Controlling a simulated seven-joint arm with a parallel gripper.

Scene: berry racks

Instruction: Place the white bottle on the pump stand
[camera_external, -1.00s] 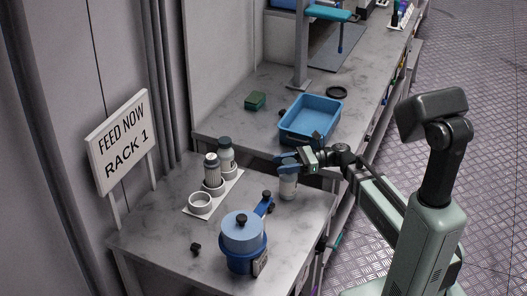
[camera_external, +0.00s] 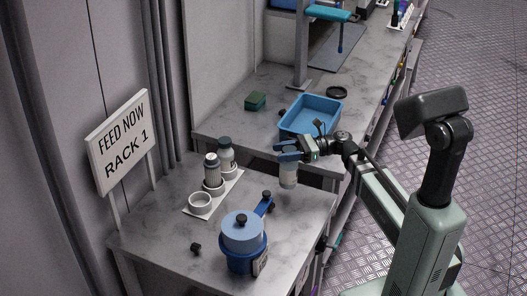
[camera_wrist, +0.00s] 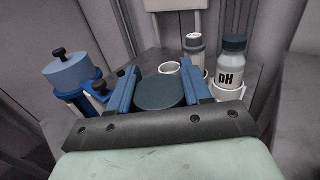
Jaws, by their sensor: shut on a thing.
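My gripper (camera_external: 287,152) is shut on a white bottle (camera_external: 288,178), which hangs upright below the blue fingers, just above the near rack table. In the wrist view its dark round cap (camera_wrist: 160,93) sits between the fingers (camera_wrist: 160,90). Left of it in the external view is a white stand plate (camera_external: 226,194) with round holders. The front holder (camera_external: 200,203) is empty; a ribbed bottle (camera_external: 212,167) and a white bottle marked pH (camera_wrist: 230,70) stand in the others. No label shows which fixture is the pump stand.
A blue lidded pot-like unit (camera_external: 243,240) with a side arm stands at the table's front. A small black knob (camera_external: 196,247) lies left of it. A blue tray (camera_external: 311,114) and green block (camera_external: 255,101) are on the bench behind. A sign (camera_external: 122,142) stands left.

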